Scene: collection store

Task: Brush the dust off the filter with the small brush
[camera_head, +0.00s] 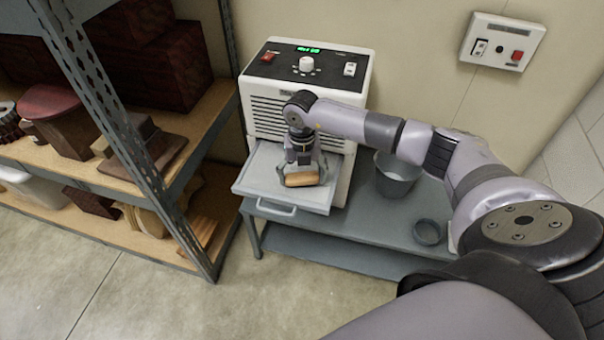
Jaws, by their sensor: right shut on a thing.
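The filter (256,174) is a pale, flat tray-like panel with a handle at its front, pulled out of the lower part of a white machine (262,114). My right gripper (303,172) is over the filter, pointing down, shut on the small brush (301,179). The brush shows a tan wooden body lying crosswise between the fingers. Its bristles are hidden, and I cannot tell whether they touch the filter. The gripper and brush cover part of the filter's surface. Any dust is too small to make out. My left gripper is not in view.
The machine stands on a grey bench (335,243). A grey bucket (397,178) and a small dark round dish (428,233) are on the bench to the right. A metal-framed shelf (130,190) with wooden objects stands close on the left. A switch panel (502,42) is on the wall.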

